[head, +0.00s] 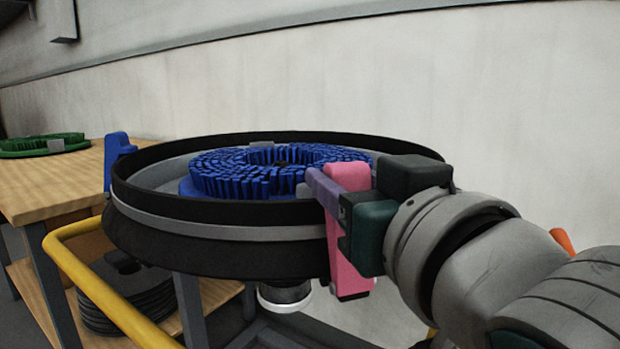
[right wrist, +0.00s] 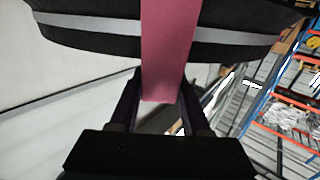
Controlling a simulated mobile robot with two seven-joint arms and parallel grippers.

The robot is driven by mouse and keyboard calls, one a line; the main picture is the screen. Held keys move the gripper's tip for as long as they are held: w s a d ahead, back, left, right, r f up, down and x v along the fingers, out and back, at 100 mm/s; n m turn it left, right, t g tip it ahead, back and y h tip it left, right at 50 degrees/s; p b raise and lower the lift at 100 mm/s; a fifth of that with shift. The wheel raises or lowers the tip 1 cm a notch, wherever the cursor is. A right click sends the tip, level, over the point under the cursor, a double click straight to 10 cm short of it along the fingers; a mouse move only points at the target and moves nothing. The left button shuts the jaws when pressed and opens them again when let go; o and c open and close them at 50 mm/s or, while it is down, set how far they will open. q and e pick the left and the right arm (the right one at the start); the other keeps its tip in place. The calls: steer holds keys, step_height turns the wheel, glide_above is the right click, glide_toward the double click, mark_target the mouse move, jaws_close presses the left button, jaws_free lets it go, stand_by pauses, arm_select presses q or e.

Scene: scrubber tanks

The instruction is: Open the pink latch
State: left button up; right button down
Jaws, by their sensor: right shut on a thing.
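The pink latch (head: 345,240) is an upright strip on the right side of the round black scrubber tank (head: 230,212). A purple-grey piece (head: 325,192) shows beside the latch's upper part. My right gripper (head: 350,205) comes in from the right and is shut on the latch; its nearer finger hides part of it. In the right wrist view the latch (right wrist: 167,55) runs down from the tank's rim (right wrist: 90,30) between the two dark fingers (right wrist: 158,105). My left gripper is not in view.
A blue bristle brush (head: 250,182) lies inside the tank. A blue latch (head: 116,155) stands at its left side. A yellow rail (head: 110,300) curves in front at the lower left. A wooden table (head: 50,185) with a green brush (head: 40,146) stands behind at the left.

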steer(key=shift+s+f+b, duration=0.15)
steer(key=shift+b, duration=0.3)
steer(key=s+t+b, duration=0.1)
steer(key=t+b, duration=0.1)
steer(key=b, duration=0.2)
steer(key=s+d+t+y+b, duration=0.1)
steer(key=s+t+b, duration=0.1)
steer(key=b, duration=0.2)
steer(key=shift+s+f+t, duration=0.1)
steer(key=shift+s+t, duration=0.2)
steer(key=shift+t, duration=0.1)
steer(key=shift+s+d+r+t, duration=0.1)
steer(key=shift+s+r+t, duration=0.1)
steer(key=shift+s, duration=0.15)
steer(key=shift+s+d+r+t, duration=0.1)
steer(key=shift+s+t, duration=0.1)
steer(key=shift+s, duration=0.15)
steer(key=shift+f, duration=0.1)
